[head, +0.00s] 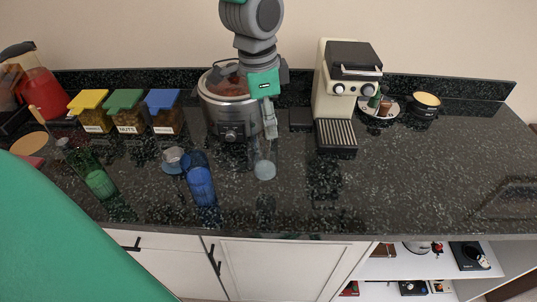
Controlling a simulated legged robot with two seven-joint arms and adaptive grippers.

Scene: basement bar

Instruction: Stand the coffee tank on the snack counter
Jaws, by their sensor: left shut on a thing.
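The counter (400,180) is a black speckled stone top that fills most of the head view. My left gripper (269,128) hangs down over its middle, in front of a steel round cooker. It is shut on a clear, see-through vessel (265,170), which seems to be the coffee tank. The vessel looks upright, with a pale round bottom. I cannot tell whether that bottom touches the counter. The fingers cover part of its upper end. My right gripper is not in view.
The cooker (228,112) stands behind the gripper, a cream coffee machine (330,100) to its right. The counter's right front is clear.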

